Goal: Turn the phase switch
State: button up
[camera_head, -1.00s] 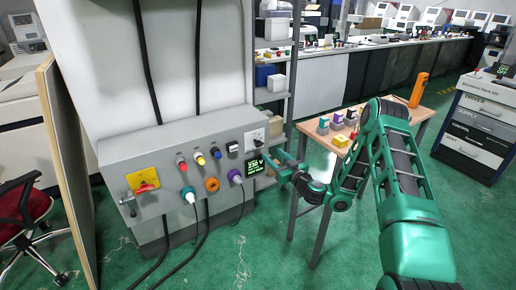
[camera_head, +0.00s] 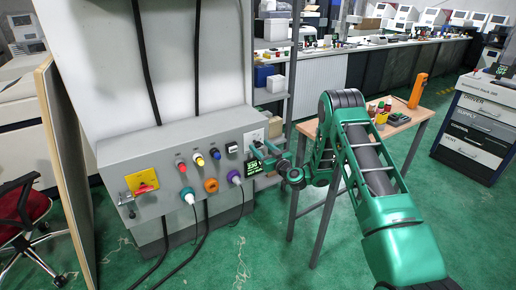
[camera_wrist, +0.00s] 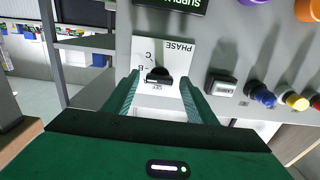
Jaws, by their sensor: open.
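The phase switch is a black knob (camera_wrist: 158,76) on a white plate (camera_wrist: 176,50) marked PHASE, upside down in the wrist view. In the head view the plate (camera_head: 252,135) sits at the upper right of the grey panel, partly hidden by my gripper. My gripper (camera_head: 262,151) is in front of the panel's right end. In the wrist view my gripper (camera_wrist: 159,88) is open, with one finger on each side of the knob. I cannot tell whether the fingers touch it.
The panel (camera_head: 130,155) also holds a LASER switch (camera_wrist: 222,85), coloured buttons, a yellow-and-red switch (camera_head: 142,181), round plugs with cables and a dark display (camera_head: 256,166). A wooden table (camera_head: 407,127) with small parts stands to the right.

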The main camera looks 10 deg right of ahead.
jog(key=shift+x, duration=0.9)
jog(key=shift+d, duration=0.1)
